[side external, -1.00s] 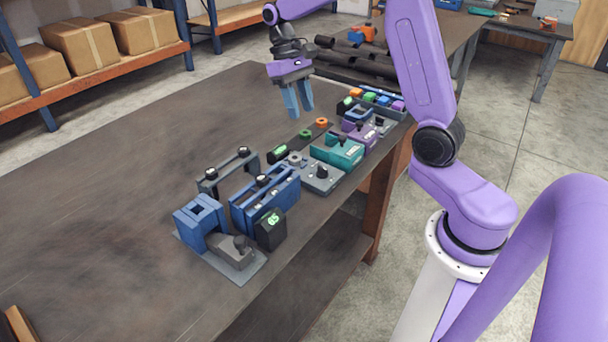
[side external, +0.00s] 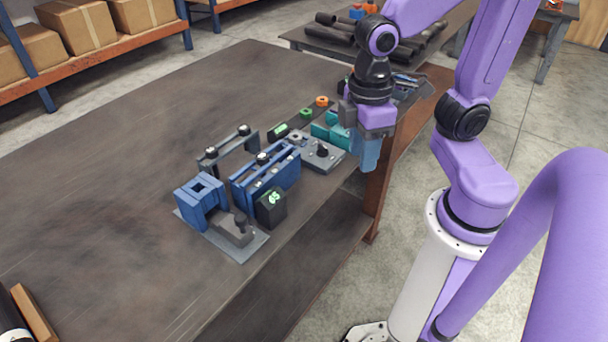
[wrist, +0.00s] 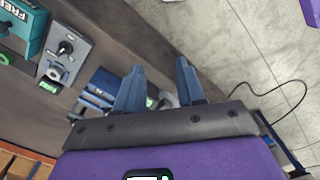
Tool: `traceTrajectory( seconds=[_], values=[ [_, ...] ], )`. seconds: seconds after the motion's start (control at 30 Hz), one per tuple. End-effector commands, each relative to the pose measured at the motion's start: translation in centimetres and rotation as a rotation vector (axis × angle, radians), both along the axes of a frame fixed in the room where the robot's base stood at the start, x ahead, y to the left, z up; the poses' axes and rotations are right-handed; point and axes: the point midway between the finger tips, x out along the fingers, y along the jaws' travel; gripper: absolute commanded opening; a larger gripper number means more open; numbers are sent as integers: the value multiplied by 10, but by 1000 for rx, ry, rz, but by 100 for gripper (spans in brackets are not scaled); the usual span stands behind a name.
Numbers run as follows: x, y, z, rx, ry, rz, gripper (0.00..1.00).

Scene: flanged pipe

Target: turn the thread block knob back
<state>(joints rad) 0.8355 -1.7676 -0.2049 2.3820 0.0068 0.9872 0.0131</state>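No block is legibly labelled as the thread block. A grey block with a black knob (side external: 322,150) lies near the table's right edge; its knob also shows at upper left in the wrist view (wrist: 66,47). A teal block (side external: 330,128) stands behind it, partly hidden by my gripper; in the wrist view it (wrist: 22,25) bears partly cut-off lettering. Another dark knob (side external: 240,222) sits on the front grey fixture. My gripper (side external: 368,155) hangs by the table's right edge, right of the grey block. Its blue fingers (wrist: 158,85) are apart with nothing held.
A blue clamp fixture (side external: 265,178), a blue socket block (side external: 200,195) and a dark block with a green readout (side external: 270,207) stand toward the front. Green and orange rings (side external: 321,101) lie behind.

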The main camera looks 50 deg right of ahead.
Motion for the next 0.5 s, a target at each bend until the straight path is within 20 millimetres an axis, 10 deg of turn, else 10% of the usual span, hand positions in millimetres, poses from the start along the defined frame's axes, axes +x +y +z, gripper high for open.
traceTrajectory(
  seconds=[0.27, 0.5],
  values=[
    [-40, -7, -9, 39, -29, 169, 38],
    [-24, -7, -7, 40, -33, 85, 38]
  ],
)
